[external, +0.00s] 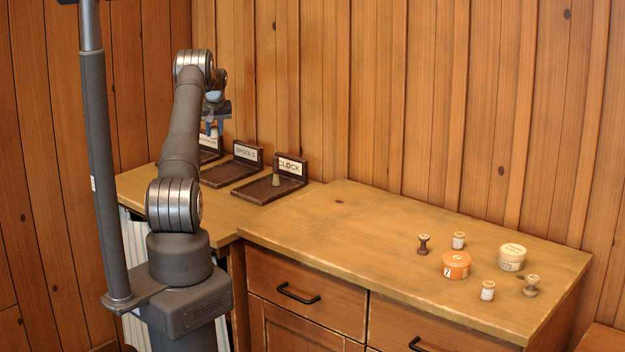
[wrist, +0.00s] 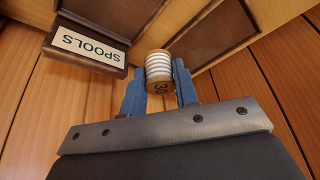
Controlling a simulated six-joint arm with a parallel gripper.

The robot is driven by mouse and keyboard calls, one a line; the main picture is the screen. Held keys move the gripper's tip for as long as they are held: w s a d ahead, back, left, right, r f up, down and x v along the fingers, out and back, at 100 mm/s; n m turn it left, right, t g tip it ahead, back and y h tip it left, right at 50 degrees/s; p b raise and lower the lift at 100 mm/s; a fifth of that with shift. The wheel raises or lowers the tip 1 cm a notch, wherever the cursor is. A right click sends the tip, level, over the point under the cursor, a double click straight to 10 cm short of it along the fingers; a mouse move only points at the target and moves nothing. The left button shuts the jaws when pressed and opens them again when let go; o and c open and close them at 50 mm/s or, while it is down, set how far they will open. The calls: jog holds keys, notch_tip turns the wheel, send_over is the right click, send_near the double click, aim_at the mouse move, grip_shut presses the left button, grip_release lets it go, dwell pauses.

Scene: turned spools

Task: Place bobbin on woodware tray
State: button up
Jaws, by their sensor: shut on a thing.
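My gripper (external: 214,116) is shut on a bobbin wound with pale thread, its end marked 30, in the wrist view (wrist: 159,68). The blue fingers (wrist: 160,82) press on both sides of it. In the external view the bobbin (external: 213,131) hangs above the leftmost dark wooden tray (external: 209,156), which my arm partly hides. That tray's label is mostly covered and I cannot read it. The wrist view shows part of a dark tray (wrist: 215,28) beyond the bobbin; contact with it is not visible.
The SPOOLS tray (external: 228,176) looks empty. The CLOCK tray (external: 258,192) holds a small brownish piece (external: 276,180). On the right counter stand an orange tin (external: 456,265), a cream tin (external: 512,257) and several small spools (external: 423,244). A plank wall (external: 400,100) rises behind.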

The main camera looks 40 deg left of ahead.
jog(key=s+a+f, duration=0.1)
jog(key=a+f, duration=0.1)
jog(key=a, duration=0.2)
jog(key=s+a+f, duration=0.2)
jog(key=a, duration=0.2)
jog(key=s+a+f, duration=0.1)
jog(key=a+f, duration=0.2)
jog(key=a, duration=0.2)
jog(key=shift+s, duration=0.35)
jog(key=shift+f, duration=2)
jog(key=shift+f, duration=0.2)
jog(key=o, duration=0.9)
jog(key=shift+o, duration=0.2)
jog(key=v, duration=1.2)
jog(key=shift+r, duration=0.2)
jog(key=shift+d+f, duration=0.1)
